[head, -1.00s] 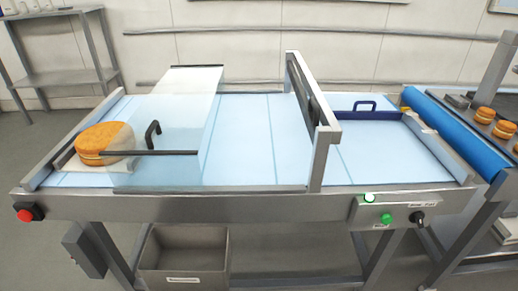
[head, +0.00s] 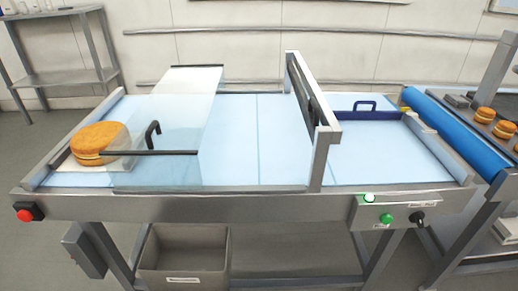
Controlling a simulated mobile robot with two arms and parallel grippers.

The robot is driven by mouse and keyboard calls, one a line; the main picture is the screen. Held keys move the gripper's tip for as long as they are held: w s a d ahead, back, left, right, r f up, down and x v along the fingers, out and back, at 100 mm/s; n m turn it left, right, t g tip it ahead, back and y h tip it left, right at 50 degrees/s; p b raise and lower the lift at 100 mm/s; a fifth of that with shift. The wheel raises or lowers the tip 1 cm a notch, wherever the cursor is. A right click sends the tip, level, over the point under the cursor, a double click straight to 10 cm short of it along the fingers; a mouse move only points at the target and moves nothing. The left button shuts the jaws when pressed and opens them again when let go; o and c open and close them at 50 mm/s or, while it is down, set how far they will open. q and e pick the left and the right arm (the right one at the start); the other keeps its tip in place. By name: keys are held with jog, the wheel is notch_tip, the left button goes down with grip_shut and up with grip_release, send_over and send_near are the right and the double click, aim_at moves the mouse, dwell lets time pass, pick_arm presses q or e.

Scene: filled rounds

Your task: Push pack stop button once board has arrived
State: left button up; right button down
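A round orange-brown filled cake (head: 92,141) with a pale filling line sits at the left end of the light blue conveyor belt (head: 228,150). The board under it is mostly hidden. The cake's right part shows through a clear cover (head: 170,165) with a black handle. A red button (head: 25,215) is on the conveyor's front left corner. A green button (head: 387,218) is on the front right panel, under a lit green-white lamp (head: 369,198) and beside a black knob (head: 416,218). The button labels are too small to read. Neither gripper is in view.
A grey frame (head: 321,150) arches over the belt. A grey bin (head: 185,260) stands under the conveyor. At the right, a blue roller (head: 450,135) adjoins a tray with several small cakes (head: 484,115). A metal shelf (head: 65,77) stands at the back left.

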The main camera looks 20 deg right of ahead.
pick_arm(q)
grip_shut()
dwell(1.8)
